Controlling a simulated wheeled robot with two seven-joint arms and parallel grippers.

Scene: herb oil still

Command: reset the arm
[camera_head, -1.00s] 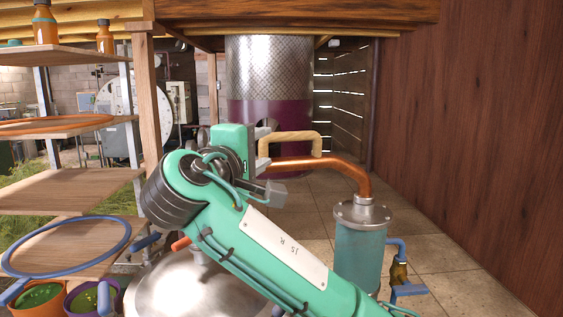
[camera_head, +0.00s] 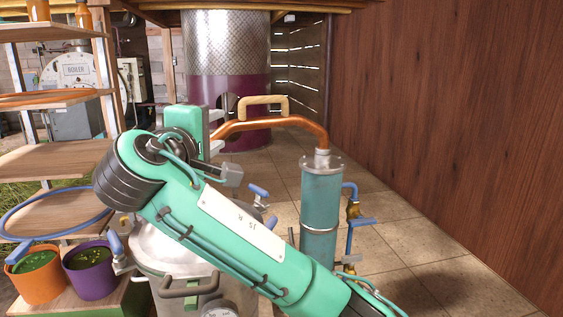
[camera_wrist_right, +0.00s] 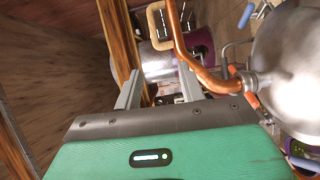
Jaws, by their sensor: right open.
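My right arm crosses the head view from the lower right, its green links in front of the still. My right gripper (camera_head: 220,130) is at the arm's upper left end, open with nothing between its fingers. In the right wrist view its two grey fingers (camera_wrist_right: 158,72) stand apart, with the copper pipe (camera_wrist_right: 188,62) beyond and beside the right finger. The same copper pipe (camera_head: 290,121) with its wooden handle (camera_head: 264,101) shows behind the gripper in the head view. Whether the gripper touches the pipe cannot be told. My left gripper is out of view.
The steel still pot (camera_head: 165,246) is partly hidden by my arm. A teal condenser (camera_head: 321,205) with blue valves stands right of it. Wooden shelves (camera_head: 55,160), an orange pot (camera_head: 36,272) and a purple pot (camera_head: 90,270) are left. Tiled floor is free before the wooden wall (camera_head: 450,120).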

